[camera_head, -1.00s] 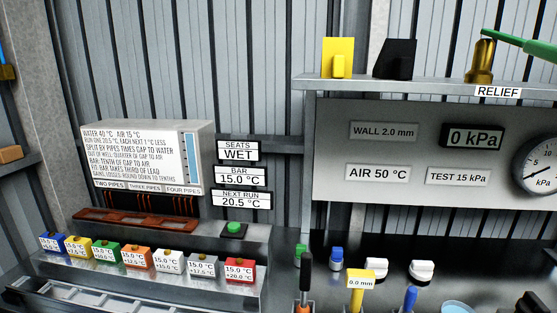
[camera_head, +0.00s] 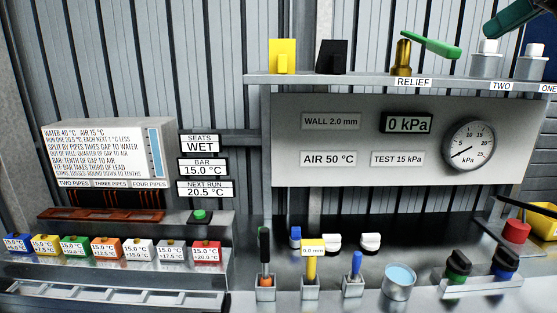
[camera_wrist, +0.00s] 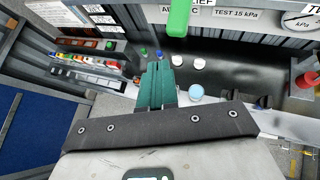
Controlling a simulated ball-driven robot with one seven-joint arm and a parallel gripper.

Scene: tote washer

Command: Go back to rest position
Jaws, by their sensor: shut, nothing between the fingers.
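My gripper (camera_wrist: 159,68) shows in the wrist view with its two teal fingers together and nothing between them. It points over the bench, below the green lever (camera_wrist: 179,18) in that picture, with a visible gap. In the head view the green lever (camera_head: 430,44) sits on the brass relief valve (camera_head: 403,58) on the shelf. A dark teal part at the top right edge of the head view looks like part of my arm; the fingertips cannot be made out there.
A shelf (camera_head: 350,82) runs above the gauge panel (camera_head: 290,150). On the bench stand upright tools in holders, a cup with light blue content (camera_head: 399,282), white caps and dark knobs (camera_head: 458,263). Several coloured labelled blocks (camera_head: 75,246) line the left rack. A blue floor area (camera_wrist: 35,130) shows at left.

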